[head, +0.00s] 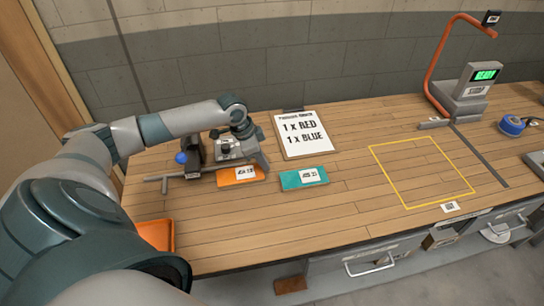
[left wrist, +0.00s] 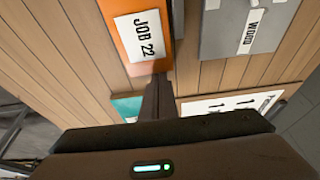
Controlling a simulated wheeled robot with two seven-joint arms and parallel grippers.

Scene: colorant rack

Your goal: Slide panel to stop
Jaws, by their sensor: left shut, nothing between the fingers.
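A grey flat panel (left wrist: 222,45) with a white label reading "WOOD" lies at the top right of the left wrist view. I cannot tell for certain which grey part this is in the head view, where a grey fixture (head: 226,154) with a dark knob stands below my wrist. My left gripper (head: 259,160) points down at the right side of that fixture. In the left wrist view its fingers (left wrist: 158,88) are together and empty, over the edge of an orange card (left wrist: 112,22) marked "JOB 22". Any stop is not identifiable. My right gripper is out of view.
The orange card and a teal card (head: 291,182) lie in front. A clipboard (head: 304,149) reads "1 x RED, 1 x BLUE". A blue knob (head: 181,157) and grey bar sit left. A yellow outlined area (head: 405,148) is empty. A scale (head: 476,85) stands back right.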

